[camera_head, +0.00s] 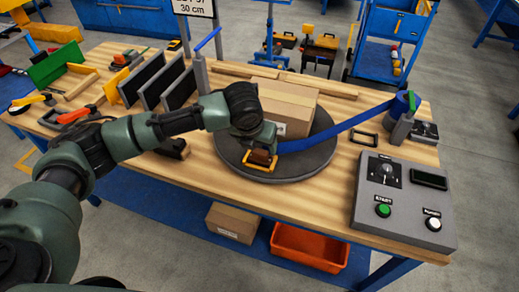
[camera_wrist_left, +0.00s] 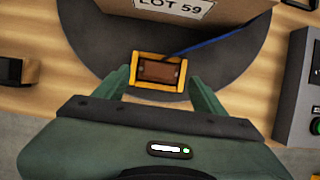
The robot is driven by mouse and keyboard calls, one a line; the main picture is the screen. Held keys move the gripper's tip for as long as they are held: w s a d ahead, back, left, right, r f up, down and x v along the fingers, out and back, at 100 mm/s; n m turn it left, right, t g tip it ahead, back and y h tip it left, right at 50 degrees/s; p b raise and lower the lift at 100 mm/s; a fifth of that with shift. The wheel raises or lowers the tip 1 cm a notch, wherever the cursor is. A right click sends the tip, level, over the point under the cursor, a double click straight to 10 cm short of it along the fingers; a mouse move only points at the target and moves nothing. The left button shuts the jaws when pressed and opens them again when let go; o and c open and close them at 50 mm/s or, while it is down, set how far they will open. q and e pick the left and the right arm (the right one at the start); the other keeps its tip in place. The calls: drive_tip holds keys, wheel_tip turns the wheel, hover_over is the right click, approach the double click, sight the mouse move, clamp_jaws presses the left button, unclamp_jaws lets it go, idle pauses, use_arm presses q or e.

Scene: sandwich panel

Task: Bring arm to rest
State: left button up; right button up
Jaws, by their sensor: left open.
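My left gripper (camera_head: 262,158) is at the front of the round dark turntable (camera_head: 310,165). In the left wrist view its two fingers (camera_wrist_left: 158,78) are open, one on each side of a small yellow frame with a brown centre (camera_wrist_left: 158,84). I cannot tell whether the fingers touch it. The yellow frame also shows in the head view (camera_head: 259,170). A cardboard box (camera_head: 290,98) stands on the turntable behind the gripper, its label reading "LOT 59" in the wrist view. My right gripper is not in view.
A blue strap (camera_head: 340,129) runs from the gripper area to a post at the right. A grey control box (camera_head: 405,200) stands at the front right. Black upright panels (camera_head: 165,82) and tools crowd the table's left. An orange bin (camera_head: 308,247) is below.

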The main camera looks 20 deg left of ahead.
use_arm(q)
drive_tip(key=shift+v, duration=1.6)
